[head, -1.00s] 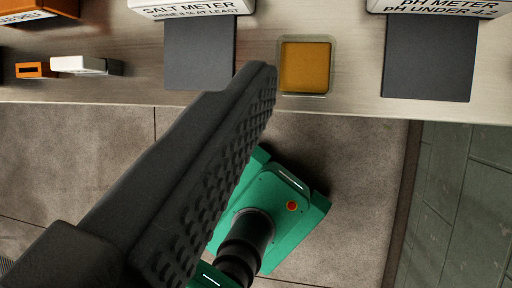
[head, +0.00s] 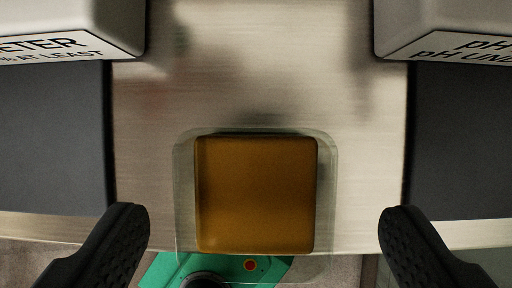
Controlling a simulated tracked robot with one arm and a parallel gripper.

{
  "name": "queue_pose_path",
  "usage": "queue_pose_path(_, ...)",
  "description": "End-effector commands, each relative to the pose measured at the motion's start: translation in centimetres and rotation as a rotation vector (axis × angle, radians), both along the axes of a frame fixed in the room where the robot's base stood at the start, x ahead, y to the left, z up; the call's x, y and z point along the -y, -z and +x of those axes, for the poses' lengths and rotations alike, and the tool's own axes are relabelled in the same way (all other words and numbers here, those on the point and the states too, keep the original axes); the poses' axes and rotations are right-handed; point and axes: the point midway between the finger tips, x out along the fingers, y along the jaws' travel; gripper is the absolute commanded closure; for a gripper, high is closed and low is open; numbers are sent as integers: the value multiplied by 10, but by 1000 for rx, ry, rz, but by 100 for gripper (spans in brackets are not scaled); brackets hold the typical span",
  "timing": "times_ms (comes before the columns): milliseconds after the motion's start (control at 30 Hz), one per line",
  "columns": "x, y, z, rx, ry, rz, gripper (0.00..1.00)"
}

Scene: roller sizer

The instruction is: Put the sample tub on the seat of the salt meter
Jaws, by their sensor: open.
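The sample tub (head: 256,195) is a clear square tub with amber-brown content, standing on the steel bench near its front edge. My gripper (head: 256,225) is open, one dark ridged finger on each side of the tub, with clear gaps to both. The fingers seem level with the tub's near part; their height above the bench is hard to tell. The salt meter (head: 60,30) is partly in view at upper left, its label cut off. Its dark grey seat (head: 52,140) lies left of the tub and is empty where visible.
The pH meter (head: 445,30) stands at upper right, with its dark grey seat (head: 460,140) below it, bare where seen. Bare steel bench (head: 255,70) lies between the meters. The bench's front edge runs just below the tub, with floor beyond.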

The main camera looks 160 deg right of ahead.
Motion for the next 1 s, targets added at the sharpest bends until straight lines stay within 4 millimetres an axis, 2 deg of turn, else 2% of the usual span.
queue_pose_path(167, -5, 14, 5, 0, 0, 0, 20)
queue_pose_path(400, -14, 44, 15, -3, -1, -1, 20)
queue_pose_path(667, -15, 46, 17, 1, 0, -1, 20)
queue_pose_path(767, -15, 46, 17, 1, 0, -1, 45)
queue_pose_path(800, -15, 46, 17, 0, 1, 0, 56)
queue_pose_path(867, -15, 46, 17, 0, 1, 0, 71)
queue_pose_path(933, -15, 46, 17, 1, 1, 0, 71)
queue_pose_path(1000, -14, 45, 17, 1, 1, 0, 75)
